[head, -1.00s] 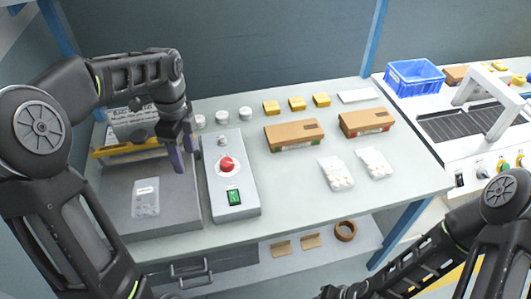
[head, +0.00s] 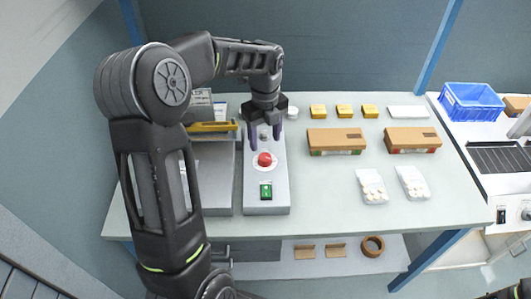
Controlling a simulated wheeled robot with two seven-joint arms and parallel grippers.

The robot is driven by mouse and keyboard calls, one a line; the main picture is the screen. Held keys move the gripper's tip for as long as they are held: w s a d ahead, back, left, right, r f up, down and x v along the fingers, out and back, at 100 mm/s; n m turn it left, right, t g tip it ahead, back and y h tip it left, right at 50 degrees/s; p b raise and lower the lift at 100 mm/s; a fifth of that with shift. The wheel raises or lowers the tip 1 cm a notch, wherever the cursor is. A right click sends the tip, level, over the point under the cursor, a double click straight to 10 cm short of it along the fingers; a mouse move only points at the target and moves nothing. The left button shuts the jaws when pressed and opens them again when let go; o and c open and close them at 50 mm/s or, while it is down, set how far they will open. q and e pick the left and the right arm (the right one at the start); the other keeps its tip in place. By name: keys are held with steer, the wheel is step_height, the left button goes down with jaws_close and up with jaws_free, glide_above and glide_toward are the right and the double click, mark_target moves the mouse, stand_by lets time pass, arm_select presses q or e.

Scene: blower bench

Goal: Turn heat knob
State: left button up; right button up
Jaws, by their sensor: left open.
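The grey control box (head: 266,203) stands on the bench. On its top are a small grey knob (head: 264,134) at the far end, a red knob (head: 265,159) on a white round plate, and a green switch (head: 266,191) at the near end. No label shows which one is the heat knob. My left gripper (head: 266,141) points down over the far end of the box. It is open, with one purple finger on each side of the small grey knob; I cannot tell whether they touch it.
The sealing machine (head: 219,180) with a yellow bar (head: 211,127) stands left of the box, partly behind my left arm. To the right are two cartons (head: 336,138), blister packs (head: 371,185) and yellow blocks (head: 343,111). A blue crate (head: 471,103) stands at the far right.

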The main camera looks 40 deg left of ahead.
mark_target(265, 157)
arm_select(q)
step_height(265, 157, down, 7)
steer(key=shift+p, duration=0.6)
steer(key=shift+c, duration=0.4)
jaws_close()
